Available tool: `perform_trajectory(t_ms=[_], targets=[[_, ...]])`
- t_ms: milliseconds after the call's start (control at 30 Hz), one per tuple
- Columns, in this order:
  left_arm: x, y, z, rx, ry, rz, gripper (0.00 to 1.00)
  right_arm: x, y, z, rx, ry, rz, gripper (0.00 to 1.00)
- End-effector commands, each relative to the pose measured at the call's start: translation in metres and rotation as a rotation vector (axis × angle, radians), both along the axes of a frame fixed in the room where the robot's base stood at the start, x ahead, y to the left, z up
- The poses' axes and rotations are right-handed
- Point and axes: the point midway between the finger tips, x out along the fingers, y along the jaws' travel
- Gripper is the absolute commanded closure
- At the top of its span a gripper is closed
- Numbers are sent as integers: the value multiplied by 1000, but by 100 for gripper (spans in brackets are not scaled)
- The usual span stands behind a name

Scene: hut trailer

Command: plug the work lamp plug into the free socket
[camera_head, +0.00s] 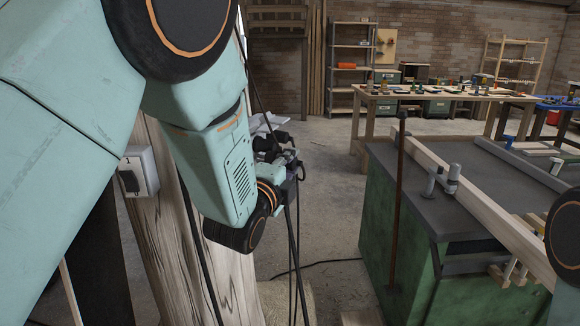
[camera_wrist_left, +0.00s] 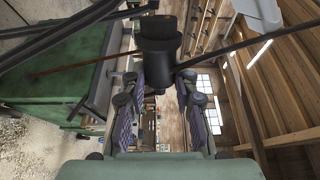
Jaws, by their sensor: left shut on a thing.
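My left gripper (camera_head: 287,160) is beyond my forearm in the head view, beside the wooden post. In the left wrist view its two fingers (camera_wrist_left: 158,85) are closed on a black plug (camera_wrist_left: 159,38), which sticks out past the fingertips. Dark cable runs to both sides there. In the head view the plug is small and dark, hard to tell from the fingers. The gripper is apart from this box. My right gripper is out of view.
The wooden post (camera_head: 230,285) stands close in front. A green workbench (camera_head: 405,230) with a long beam (camera_head: 480,205) is at the right. Dark cables hang near my left wrist. Open concrete floor (camera_head: 325,205) lies between post and bench. A wooden table (camera_head: 430,95) stands behind.

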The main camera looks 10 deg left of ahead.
Motion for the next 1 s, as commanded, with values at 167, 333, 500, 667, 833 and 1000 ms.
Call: perform_trajectory(t_ms=[167,333,500,667,833,1000], targets=[[2,16,-1,-6,1,5,100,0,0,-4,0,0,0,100],[4,30,0,-6,1,4,100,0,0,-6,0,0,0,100],[6,40,0,-5,1,3,100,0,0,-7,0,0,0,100],[6,45,0,-4,0,3,100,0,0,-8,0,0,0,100],[6,46,0,-2,0,1,100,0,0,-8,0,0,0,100],[6,46,0,-2,0,1,100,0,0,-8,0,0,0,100]])
